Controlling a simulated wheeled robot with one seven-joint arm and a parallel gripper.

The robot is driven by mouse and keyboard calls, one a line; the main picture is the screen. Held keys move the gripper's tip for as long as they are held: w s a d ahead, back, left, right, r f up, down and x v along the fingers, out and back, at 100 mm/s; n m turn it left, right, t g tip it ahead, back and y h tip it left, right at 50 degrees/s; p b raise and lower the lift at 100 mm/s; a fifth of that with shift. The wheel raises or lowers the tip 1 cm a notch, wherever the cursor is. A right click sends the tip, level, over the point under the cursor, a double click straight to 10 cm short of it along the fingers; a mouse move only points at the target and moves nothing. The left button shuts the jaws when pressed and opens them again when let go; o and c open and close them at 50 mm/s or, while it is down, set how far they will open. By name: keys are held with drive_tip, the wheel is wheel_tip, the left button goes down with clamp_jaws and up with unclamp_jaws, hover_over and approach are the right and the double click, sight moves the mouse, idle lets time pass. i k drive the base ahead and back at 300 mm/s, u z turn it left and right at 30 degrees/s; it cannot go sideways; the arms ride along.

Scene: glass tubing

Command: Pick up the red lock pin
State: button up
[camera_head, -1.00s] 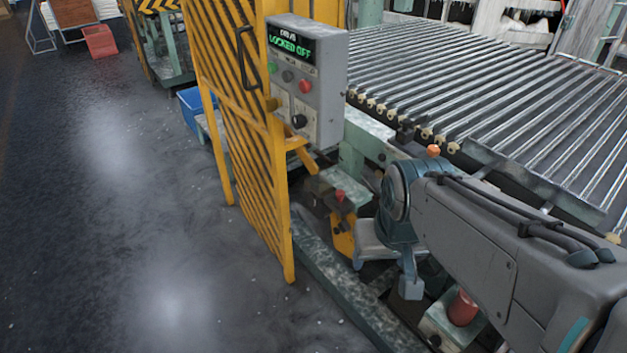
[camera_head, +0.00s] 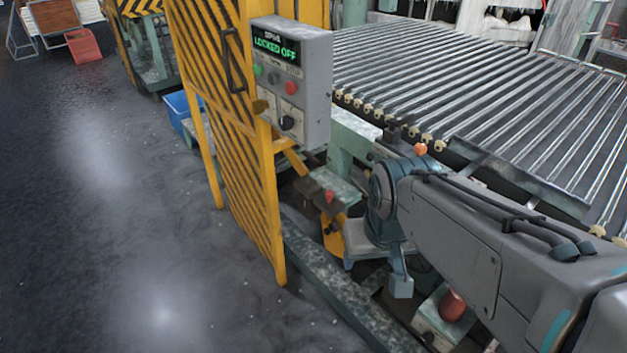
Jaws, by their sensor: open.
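A small red knob (camera_head: 329,196), which looks like the lock pin, stands up from a green-grey bracket at the middle of the head view, right of the yellow gate. The bracket hides its lower end. My arm comes in from the lower right and bends down at a blue-grey joint. My gripper (camera_head: 382,270) hangs below that joint, right of and lower in the picture than the red knob, and apart from it. It is open and appears empty. One blocky finger shows clearly; the rest is partly hidden by my arm.
The yellow striped gate (camera_head: 235,150) with its grey control box (camera_head: 290,80), reading "LOCKED OFF", stands left of the knob. A roller conveyor (camera_head: 470,90) lies behind. A red cylinder (camera_head: 453,305) sits low under my arm. The dark floor (camera_head: 130,230) at left is clear.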

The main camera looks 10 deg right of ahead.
sight(329, 193)
drive_tip(key=u, duration=0.2)
drive_tip(key=k, duration=0.45)
drive_tip(key=u, duration=0.95)
drive_tip(key=i, duration=1.1)
drive_tip(key=z, duration=1.2)
drive_tip(key=i, duration=0.65)
drive_tip(key=z, duration=0.7)
